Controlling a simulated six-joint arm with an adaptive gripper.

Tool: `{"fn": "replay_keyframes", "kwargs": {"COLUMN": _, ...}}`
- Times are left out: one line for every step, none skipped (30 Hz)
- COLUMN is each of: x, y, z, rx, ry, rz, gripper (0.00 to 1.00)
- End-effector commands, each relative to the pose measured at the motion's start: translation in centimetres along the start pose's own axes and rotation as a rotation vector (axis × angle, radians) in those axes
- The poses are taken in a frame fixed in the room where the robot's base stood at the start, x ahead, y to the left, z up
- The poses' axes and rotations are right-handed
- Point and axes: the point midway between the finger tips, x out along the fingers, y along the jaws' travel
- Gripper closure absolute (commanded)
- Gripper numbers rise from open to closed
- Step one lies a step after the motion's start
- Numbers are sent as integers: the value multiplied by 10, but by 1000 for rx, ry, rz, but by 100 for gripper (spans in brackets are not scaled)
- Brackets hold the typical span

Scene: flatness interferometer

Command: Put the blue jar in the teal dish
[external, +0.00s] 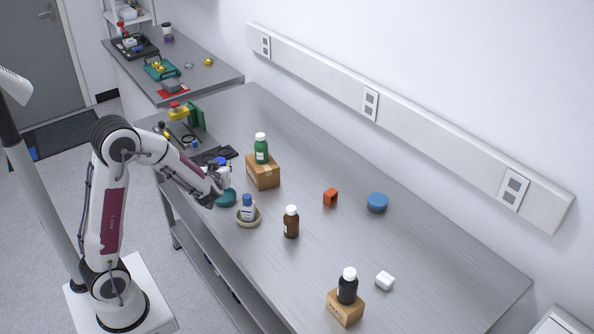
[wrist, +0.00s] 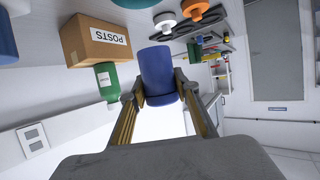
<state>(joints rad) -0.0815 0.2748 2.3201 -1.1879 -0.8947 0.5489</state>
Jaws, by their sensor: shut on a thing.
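The blue jar (wrist: 157,75) is between the two fingertips of my gripper (wrist: 160,98) in the wrist view, which shows the scene upside down. My gripper is shut on it and holds it off the table. In the external view my gripper (external: 220,180) is near the table's left edge, just above the teal dish (external: 227,198), with the jar largely hidden by the gripper. The teal dish stands on the table, partly covered by the gripper. A teal edge, likely the dish, shows at the top of the wrist view (wrist: 135,3).
A cardboard box (external: 263,175) with a green bottle (external: 261,152) stands right behind the dish. A bowl (external: 249,219) with a blue-capped bottle (external: 247,206) and a brown bottle (external: 291,224) stand in front. A blue disc (external: 377,202) lies farther right.

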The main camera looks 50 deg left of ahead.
Motion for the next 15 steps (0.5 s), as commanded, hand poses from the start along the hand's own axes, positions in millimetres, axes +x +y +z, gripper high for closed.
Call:
{"fn": "replay_keyframes", "kwargs": {"x": 1, "y": 0, "z": 3, "rx": 3, "ry": -1, "rz": 0, "gripper": 92}}
{"fn": "replay_keyframes", "kwargs": {"x": 2, "y": 0, "z": 4, "rx": 3, "ry": -1, "rz": 0, "gripper": 92}}
{"fn": "replay_keyframes", "kwargs": {"x": 3, "y": 0, "z": 7, "rx": 3, "ry": -1, "rz": -1, "gripper": 92}}
{"fn": "replay_keyframes", "kwargs": {"x": 4, "y": 0, "z": 10, "rx": 3, "ry": -1, "rz": -1, "gripper": 92}}
{"fn": "replay_keyframes", "kwargs": {"x": 5, "y": 0, "z": 12, "rx": 3, "ry": -1, "rz": -2, "gripper": 92}}
{"fn": "replay_keyframes", "kwargs": {"x": 7, "y": 0, "z": 16, "rx": 4, "ry": -1, "rz": -2, "gripper": 92}}
{"fn": "replay_keyframes", "kwargs": {"x": 8, "y": 0, "z": 20, "rx": 5, "ry": -2, "rz": -1, "gripper": 92}}
{"fn": "replay_keyframes", "kwargs": {"x": 9, "y": 0, "z": 23, "rx": 5, "ry": -2, "rz": -1, "gripper": 92}}
{"fn": "replay_keyframes", "kwargs": {"x": 11, "y": 0, "z": 28, "rx": 4, "ry": -3, "rz": -2, "gripper": 92}}
{"fn": "replay_keyframes", "kwargs": {"x": 12, "y": 0, "z": 31, "rx": 5, "ry": -3, "rz": -1, "gripper": 92}}
{"fn": "replay_keyframes", "kwargs": {"x": 14, "y": 0, "z": 34, "rx": 4, "ry": -2, "rz": -1, "gripper": 92}}
{"fn": "replay_keyframes", "kwargs": {"x": 15, "y": 0, "z": 37, "rx": 5, "ry": -2, "rz": -2, "gripper": 92}}
{"fn": "replay_keyframes", "kwargs": {"x": 16, "y": 0, "z": 40, "rx": 4, "ry": -2, "rz": -2, "gripper": 92}}
{"fn": "replay_keyframes", "kwargs": {"x": 18, "y": 0, "z": 43, "rx": 3, "ry": -2, "rz": -1, "gripper": 92}}
{"fn": "replay_keyframes", "kwargs": {"x": 19, "y": 0, "z": 45, "rx": 4, "ry": -1, "rz": 0, "gripper": 92}}
